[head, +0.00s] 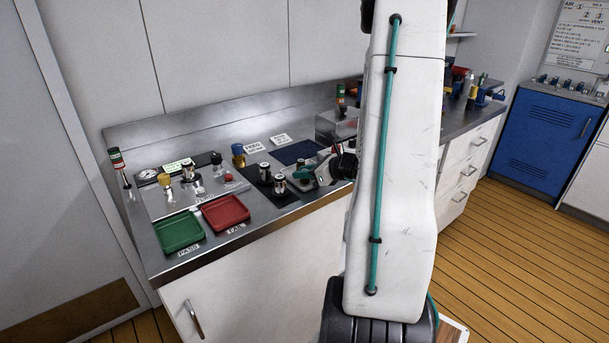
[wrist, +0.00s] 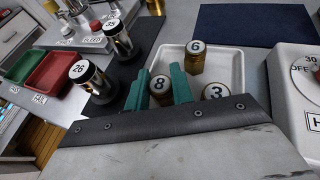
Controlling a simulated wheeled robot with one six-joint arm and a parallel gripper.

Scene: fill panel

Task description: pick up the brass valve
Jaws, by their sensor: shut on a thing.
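In the wrist view, a brass valve (wrist: 161,97) with a round cap marked 8 stands between the two teal fingers of my gripper (wrist: 158,79). The fingers are shut on it. It is in or just above a white tray (wrist: 238,72); I cannot tell whether it touches the tray floor. Two more brass valves are in the tray: one marked 6 (wrist: 196,62) just behind, and one marked 3 (wrist: 214,92) to the right of my gripper. In the head view, my arm hides much of this area.
Steel cylinders marked 26 (wrist: 93,80) and 35 (wrist: 120,40) stand on a dark mat to the left. A white box with a dial (wrist: 290,85) stands close on the right. Green (head: 180,232) and red (head: 226,212) trays lie at the counter's left front. A blue mat (head: 297,152) lies clear.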

